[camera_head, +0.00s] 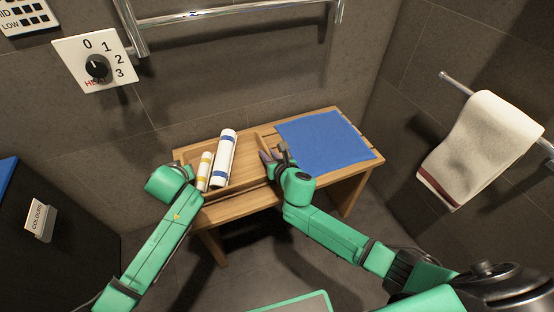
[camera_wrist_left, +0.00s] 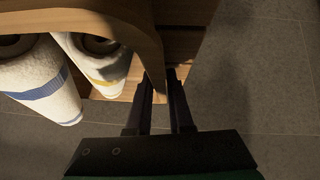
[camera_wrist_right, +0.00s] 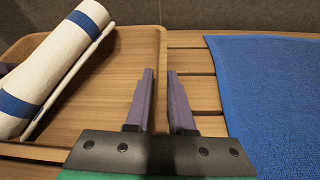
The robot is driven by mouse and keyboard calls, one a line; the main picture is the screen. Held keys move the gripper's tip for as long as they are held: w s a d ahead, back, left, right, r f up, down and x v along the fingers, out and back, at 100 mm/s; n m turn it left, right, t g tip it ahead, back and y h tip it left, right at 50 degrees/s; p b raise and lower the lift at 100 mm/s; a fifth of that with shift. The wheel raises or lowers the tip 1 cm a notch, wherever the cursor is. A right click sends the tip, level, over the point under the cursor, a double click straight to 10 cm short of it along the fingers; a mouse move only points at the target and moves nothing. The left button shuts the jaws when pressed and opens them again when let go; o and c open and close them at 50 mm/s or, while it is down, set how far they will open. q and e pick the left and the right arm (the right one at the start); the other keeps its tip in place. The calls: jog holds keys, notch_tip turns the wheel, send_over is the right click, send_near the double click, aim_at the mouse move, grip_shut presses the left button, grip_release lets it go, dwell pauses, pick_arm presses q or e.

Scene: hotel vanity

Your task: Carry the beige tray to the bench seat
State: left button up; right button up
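The beige wooden tray (camera_head: 246,164) is at the left half of the wooden bench seat (camera_head: 240,207). Whether it touches the slats is unclear. It holds a white roll with blue bands (camera_head: 224,158) and a smaller white roll with yellow bands (camera_head: 204,171). My left gripper (camera_wrist_left: 160,85) has its fingers on either side of the tray's left wall, close against it. My right gripper (camera_wrist_right: 160,78) has its fingers likewise around the right wall (camera_wrist_right: 161,52). Both look shut on the tray; in the head view my left fingertips are hidden.
A blue cloth (camera_head: 325,141) lies flat on the right half of the bench. A tiled wall with a chrome rail (camera_head: 240,15) stands behind. A white towel (camera_head: 480,150) hangs at the right. A dark cabinet (camera_head: 60,240) stands at the left.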

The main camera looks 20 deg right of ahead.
pick_arm(q)
jog(key=shift+o, duration=0.3)
jog(key=shift+r, duration=0.1)
pick_arm(e)
jog(key=shift+o, duration=0.3)
jog(key=shift+r, duration=0.1)
pick_arm(q)
jog(key=shift+s+r, duration=0.2)
jog(key=shift+s, duration=0.05)
pick_arm(e)
jog(key=shift+s, duration=0.15)
jog(key=v, duration=1.1)
jog(key=shift+s+d+r, duration=0.1)
jog(key=shift+s+r, duration=0.15)
jog(key=shift+s, duration=0.1)
pick_arm(q)
jog(key=v, duration=1.1)
jog(key=shift+r, duration=0.2)
jog(key=shift+s, duration=0.1)
